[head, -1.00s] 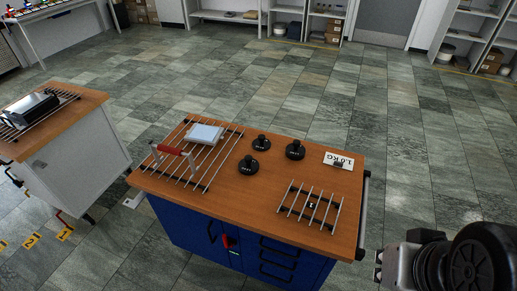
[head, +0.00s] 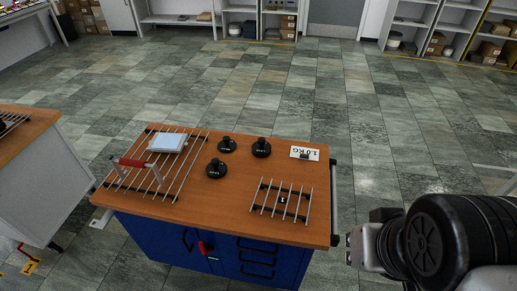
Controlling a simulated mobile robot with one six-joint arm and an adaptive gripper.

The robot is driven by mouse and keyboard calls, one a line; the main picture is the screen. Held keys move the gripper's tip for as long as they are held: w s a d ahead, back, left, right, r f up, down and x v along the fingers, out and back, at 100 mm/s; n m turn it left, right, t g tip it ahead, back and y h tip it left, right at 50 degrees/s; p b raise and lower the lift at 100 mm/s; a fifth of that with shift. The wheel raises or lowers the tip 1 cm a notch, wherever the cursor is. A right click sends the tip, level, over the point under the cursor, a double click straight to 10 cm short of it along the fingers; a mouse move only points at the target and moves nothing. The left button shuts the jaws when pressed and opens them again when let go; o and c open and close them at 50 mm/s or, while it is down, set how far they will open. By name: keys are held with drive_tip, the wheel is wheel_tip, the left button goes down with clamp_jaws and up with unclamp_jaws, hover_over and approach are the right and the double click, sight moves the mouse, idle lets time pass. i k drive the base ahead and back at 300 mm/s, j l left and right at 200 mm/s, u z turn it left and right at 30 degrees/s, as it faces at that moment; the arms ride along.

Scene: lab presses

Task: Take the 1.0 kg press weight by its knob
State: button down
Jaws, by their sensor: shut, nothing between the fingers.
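Three black press weights with round knobs stand upright on the wooden top of a blue cart: a back left weight (head: 227,145), a back right weight (head: 261,148) and a front weight (head: 216,169). Their markings are too small to read. A white card (head: 306,153) reading "1.0 KG" stands upside down in the picture, just right of the back right weight. My arm shows at the lower right, beyond the cart's right edge and apart from the weights. My gripper's fingers are not visible.
The cart top (head: 200,205) carries a left wire rack (head: 172,188) with a pale blue block (head: 167,142) and a red-handled bar (head: 132,163). A smaller rack (head: 266,209) lies at the right. Another cart (head: 38,190) stands left. Floor behind is clear up to the shelves.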

sight(218, 169)
drive_tip(key=i+j, duration=0.15)
drive_tip(key=j, duration=0.2)
drive_tip(key=i+j, duration=0.15)
drive_tip(key=j, duration=0.2)
drive_tip(key=i+j+z, duration=0.1)
drive_tip(key=j, duration=0.3)
drive_tip(key=i+j, duration=0.2)
drive_tip(key=j, duration=0.15)
drive_tip(key=i+j, duration=0.15)
drive_tip(key=j, duration=0.2)
drive_tip(key=i+j+z, duration=0.1)
drive_tip(key=j, duration=0.3)
